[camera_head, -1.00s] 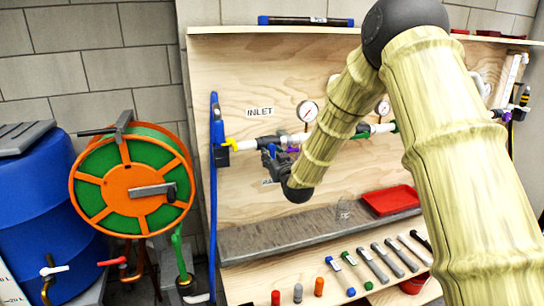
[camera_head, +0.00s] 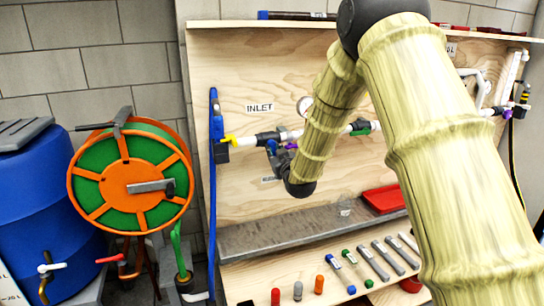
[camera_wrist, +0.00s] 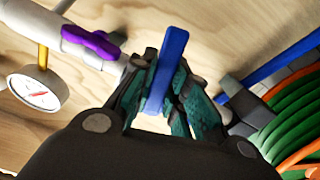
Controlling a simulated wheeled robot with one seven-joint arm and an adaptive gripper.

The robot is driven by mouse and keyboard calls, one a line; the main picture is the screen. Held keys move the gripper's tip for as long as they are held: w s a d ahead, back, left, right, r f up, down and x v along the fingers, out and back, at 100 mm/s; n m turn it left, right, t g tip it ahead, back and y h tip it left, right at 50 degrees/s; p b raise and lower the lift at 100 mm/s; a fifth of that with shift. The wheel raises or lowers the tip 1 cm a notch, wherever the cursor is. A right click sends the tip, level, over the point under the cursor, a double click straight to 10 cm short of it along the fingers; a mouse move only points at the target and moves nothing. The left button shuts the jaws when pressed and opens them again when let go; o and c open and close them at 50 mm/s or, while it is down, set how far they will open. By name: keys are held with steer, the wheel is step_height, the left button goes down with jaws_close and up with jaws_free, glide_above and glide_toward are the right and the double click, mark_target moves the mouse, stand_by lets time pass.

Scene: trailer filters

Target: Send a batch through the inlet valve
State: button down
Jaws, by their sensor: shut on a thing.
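The inlet pipe runs along the plywood board under the INLET label (camera_head: 259,107). A blue lever (camera_wrist: 166,70) stands between my fingers in the wrist view. My gripper (camera_wrist: 168,88) is shut on this blue lever, with a dark green fingertip on each side. In the head view my gripper (camera_head: 273,158) is small and partly hidden by my wrist, close in front of the pipe. A purple handle (camera_wrist: 90,42) is on the pipe beside my gripper. A round gauge (camera_wrist: 34,90) hangs near it. A yellow handle (camera_head: 228,140) is at the pipe's left end.
A green and orange hose reel (camera_head: 130,185) and a blue barrel (camera_head: 45,200) stand at left. A grey shelf (camera_head: 270,232) lies below the pipe, with a red tray (camera_head: 383,198) at its right. Several filters and small cylinders stand lower. My arm hides much of the board's right side.

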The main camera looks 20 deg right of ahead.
steer(key=shift+d+r+n+b, duration=0.1)
steer(key=shift+d+n+b, duration=0.2)
steer(key=shift+n, duration=0.4)
steer(key=shift+d+n+b, duration=0.1)
steer(key=shift+n+b, duration=0.25)
steer(key=shift+n, duration=0.35)
steer(key=c, duration=1.4)
jaws_free()
steer(key=shift+s, duration=0.15)
steer(key=shift+s, duration=3.85)
